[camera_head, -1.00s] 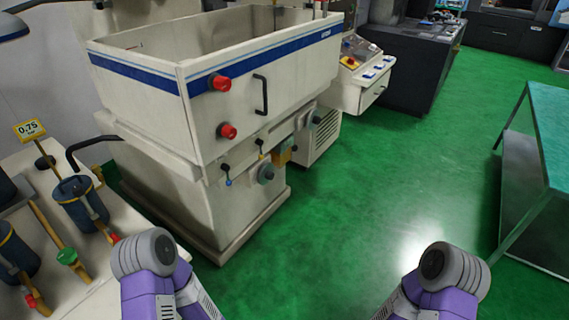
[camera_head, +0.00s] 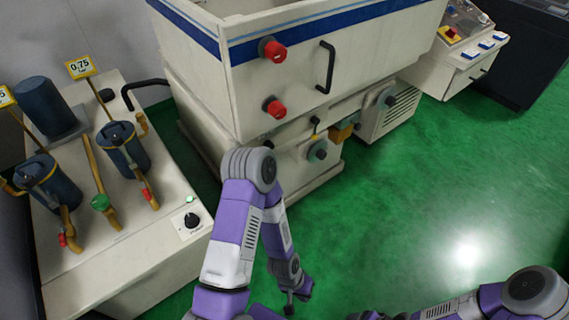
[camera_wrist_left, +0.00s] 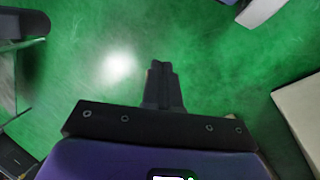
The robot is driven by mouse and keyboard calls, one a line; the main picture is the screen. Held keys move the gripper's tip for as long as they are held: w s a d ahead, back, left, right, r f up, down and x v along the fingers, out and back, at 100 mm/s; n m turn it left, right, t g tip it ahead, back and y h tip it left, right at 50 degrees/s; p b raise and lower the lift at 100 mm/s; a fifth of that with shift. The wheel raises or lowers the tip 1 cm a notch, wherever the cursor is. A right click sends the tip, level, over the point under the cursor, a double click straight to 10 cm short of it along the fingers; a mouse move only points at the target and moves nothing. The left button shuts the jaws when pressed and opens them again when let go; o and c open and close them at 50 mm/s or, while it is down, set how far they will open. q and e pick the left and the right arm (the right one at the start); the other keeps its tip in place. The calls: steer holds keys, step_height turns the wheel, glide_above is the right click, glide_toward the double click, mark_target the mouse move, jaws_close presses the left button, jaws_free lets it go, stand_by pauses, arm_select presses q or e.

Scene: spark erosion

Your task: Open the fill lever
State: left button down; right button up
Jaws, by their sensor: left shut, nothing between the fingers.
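The white machine tank (camera_head: 330,45) with a blue stripe stands ahead. On its lower front, a small dark lever (camera_head: 315,129) sits left of a yellow-brown block. Another small lever (camera_head: 268,143) is partly covered by my left arm. I cannot tell which one is the fill lever. My left gripper (camera_head: 291,303) hangs low over the floor, in front of and below these levers, touching nothing. In the left wrist view, its fingers (camera_wrist_left: 161,66) are shut and empty above green floor. My right gripper is barely visible at the bottom edge, its jaws unreadable.
Two red knobs (camera_head: 272,48) and a black handle (camera_head: 326,67) are on the tank front. A control console (camera_head: 465,50) stands at right. The green floor (camera_head: 430,190) is clear.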

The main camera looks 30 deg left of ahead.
arm_select(q)
steer(key=w+a+f+m+g+y+b, duration=0.35)
steer(key=w+a+f+y, duration=0.35)
steer(key=a, duration=0.3)
steer(key=w+a+r+m+y, duration=0.25)
steer(key=w+a+y, duration=0.25)
steer(key=w+a, duration=0.3)
steer(key=w+r+t+y+b, duration=0.25)
steer(key=w+r+y, duration=0.35)
steer(key=w+r, duration=0.5)
steer(key=w+d+r+t+y, duration=0.1)
steer(key=w+d+r+y, duration=0.1)
steer(key=r, duration=0.4)
steer(key=w+d+r+n+t+y, duration=0.1)
steer(key=w+d+r+y, duration=0.1)
steer(key=d+r, duration=0.3)
step_height(320, 180, up, 2)
steer(key=shift+w+d+r+t, duration=0.1)
steer(key=shift+w+d+t, duration=0.15)
steer(key=shift+w, duration=0.25)
steer(key=shift+a, duration=0.1)
